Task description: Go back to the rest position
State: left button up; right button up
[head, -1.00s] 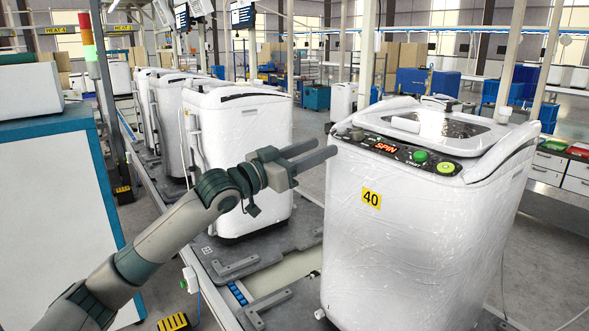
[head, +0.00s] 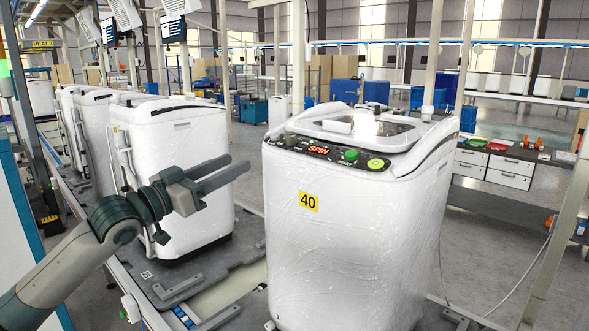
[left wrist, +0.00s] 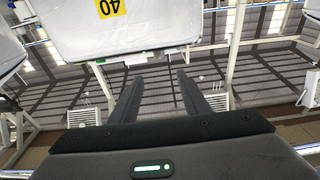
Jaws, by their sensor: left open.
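My left gripper (head: 216,176) is open and empty in the head view, its two fingers pointing right toward a white washing machine but apart from it. It also shows in the left wrist view (left wrist: 158,95), with a gap between its two dark fingers. The washing machine (head: 345,235) is film-wrapped, with a yellow "40" label and a panel reading "SPIN" with green buttons. Its wrapped side also shows at the top of the left wrist view (left wrist: 200,30). My right gripper is in neither view.
More white washing machines (head: 185,140) stand in a row on the conveyor line (head: 180,285) behind and left of my left arm. A workbench with drawers (head: 495,170) is at the right, near a slanted white post (head: 557,245). Grey floor shows between.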

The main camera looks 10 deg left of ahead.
pick_arm(q)
jog(key=s+d+f+g+y, duration=0.2)
jog(key=s+f, duration=0.1)
jog(key=f, duration=0.8)
jog(key=s+d+f+n+g+y, duration=0.1)
jog(key=s+d+f, duration=0.2)
jog(key=f, duration=0.8)
jog(key=s+d+f+g+y, duration=0.2)
jog(key=s+f, duration=0.1)
jog(key=f, duration=0.9)
jog(key=s+d+f+n+g+y, duration=0.1)
jog(key=s+f+n+g+y, duration=0.15)
jog(key=s+f, duration=1.1)
jog(key=s+a+f+g+y, duration=0.1)
jog(key=s+f+g, duration=0.3)
jog(key=s, duration=0.6)
jog(key=s+f+g+y, duration=0.1)
jog(key=s+f+g, duration=0.1)
jog(key=s+f, duration=0.6)
jog(key=s+f+g, duration=0.1)
jog(key=s+f, duration=0.1)
jog(key=f, duration=1.1)
jog(key=s+f+g, duration=0.1)
jog(key=s+f, duration=0.1)
jog(key=f, duration=1.1)
jog(key=s+a+f, duration=0.3)
jog(key=s+f, duration=1.4)
jog(key=shift+s+g, duration=0.25)
jog(key=shift+g, duration=0.1)
